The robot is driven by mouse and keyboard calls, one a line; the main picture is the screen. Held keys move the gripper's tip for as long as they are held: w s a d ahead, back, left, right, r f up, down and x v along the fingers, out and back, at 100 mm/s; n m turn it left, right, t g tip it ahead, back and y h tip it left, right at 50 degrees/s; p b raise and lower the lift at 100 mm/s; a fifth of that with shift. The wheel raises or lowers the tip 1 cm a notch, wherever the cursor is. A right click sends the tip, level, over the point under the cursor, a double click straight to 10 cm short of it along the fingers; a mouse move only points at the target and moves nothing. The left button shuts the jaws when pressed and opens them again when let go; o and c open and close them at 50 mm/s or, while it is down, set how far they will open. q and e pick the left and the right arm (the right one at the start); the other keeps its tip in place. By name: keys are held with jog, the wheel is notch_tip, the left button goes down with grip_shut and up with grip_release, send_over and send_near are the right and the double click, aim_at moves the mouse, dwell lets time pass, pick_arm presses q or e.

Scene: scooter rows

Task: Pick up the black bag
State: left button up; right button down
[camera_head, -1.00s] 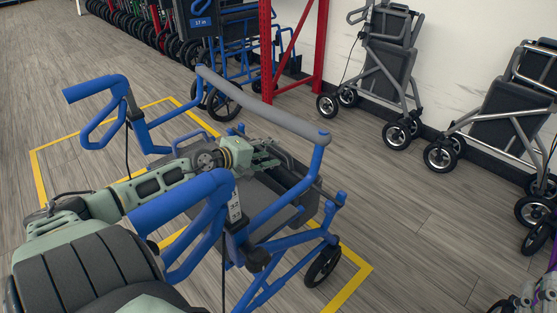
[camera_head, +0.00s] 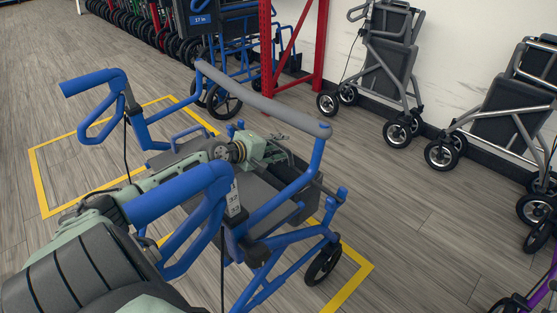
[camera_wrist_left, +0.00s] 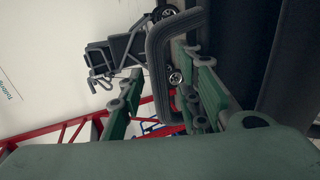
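The black bag (camera_head: 288,212) is a dark box-like bag slung low in the blue rollator, partly hidden by the frame and my left arm. My left gripper (camera_head: 280,146) is above it, under the rollator's grey padded bar. In the left wrist view, the two green fingers (camera_wrist_left: 160,105) are apart. A black loop, seemingly the bag's handle (camera_wrist_left: 159,60), stands between them, close to the right finger. Whether it touches that finger I cannot tell. Dark surfaces fill the right of that view. My right gripper is not in view.
The blue rollator (camera_head: 262,104) stands inside a yellow floor outline (camera_head: 42,185). Its handles and tubes surround my left arm closely. A red rack post (camera_head: 266,50) and grey rollators (camera_head: 390,55) stand behind, by the wall. The floor on the left is clear.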

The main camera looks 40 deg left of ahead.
pick_arm(q)
grip_shut()
dwell(0.4)
dwell(0.4)
